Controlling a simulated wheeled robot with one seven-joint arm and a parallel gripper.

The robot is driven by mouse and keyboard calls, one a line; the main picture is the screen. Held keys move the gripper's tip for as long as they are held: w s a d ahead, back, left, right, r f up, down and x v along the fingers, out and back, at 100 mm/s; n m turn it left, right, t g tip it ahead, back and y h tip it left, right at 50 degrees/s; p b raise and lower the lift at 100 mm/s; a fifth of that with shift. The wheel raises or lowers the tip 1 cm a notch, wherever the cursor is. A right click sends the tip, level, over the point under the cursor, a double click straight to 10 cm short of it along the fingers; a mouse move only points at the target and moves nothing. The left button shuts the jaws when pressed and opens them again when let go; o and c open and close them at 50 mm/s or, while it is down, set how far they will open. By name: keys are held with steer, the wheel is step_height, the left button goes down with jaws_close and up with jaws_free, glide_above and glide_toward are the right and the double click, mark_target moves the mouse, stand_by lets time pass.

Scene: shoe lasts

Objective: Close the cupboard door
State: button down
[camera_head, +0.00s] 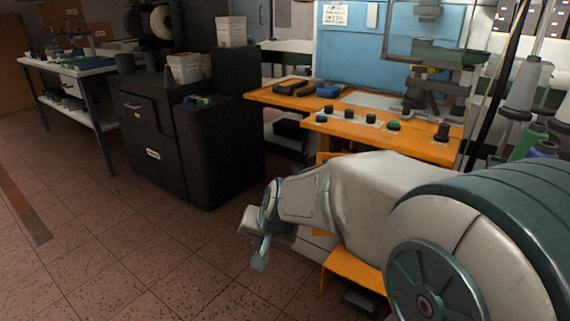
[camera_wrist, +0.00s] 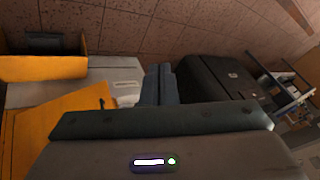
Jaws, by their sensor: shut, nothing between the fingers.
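My gripper (camera_head: 260,258) hangs low over the floor at the left side of the orange workbench, its fingers pointing down. In the wrist view its two dark fingers (camera_wrist: 160,85) lie together with nothing between them. Orange panels show beside my arm: one low down (camera_head: 350,268), also seen at the top left of the wrist view (camera_wrist: 45,67) with a dark gap behind, and one (camera_wrist: 55,125) with a small dark part on its edge. A pale panel (camera_wrist: 110,75) lies between them. Which is the cupboard door, I cannot tell; my arm hides much of this side. The fingers' contact with a panel is unclear.
A black cabinet (camera_head: 215,150) with a handled front stands left of the bench and right of the fingers in the wrist view (camera_wrist: 215,75). The workbench top (camera_head: 400,140) carries knobs and tools. Tiled floor (camera_head: 150,250) is clear at front left. A white table (camera_head: 75,65) stands behind.

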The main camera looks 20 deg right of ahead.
steer(key=w+d+m+t+h, duration=0.35)
steer(key=w+m, duration=0.35)
steer(key=w, duration=0.4)
steer(key=w+d+m+t+h, duration=0.2)
steer(key=w+d+m+h, duration=0.15)
steer(key=w+m, duration=0.45)
steer(key=w+d+f+m+g+h+b, duration=0.2)
steer(key=w+d+m+h, duration=0.2)
steer(key=d, duration=0.4)
steer(key=w+d+f+m+g+h+b, duration=0.1)
steer(key=w+d+m+g+h+b, duration=0.1)
steer(key=w+d+m+h, duration=0.3)
steer(key=shift+d+f+m+g+h, duration=0.55)
steer(key=shift+d+m+h, duration=0.75)
steer(key=shift+d, duration=1)
steer(key=shift+r, duration=0.15)
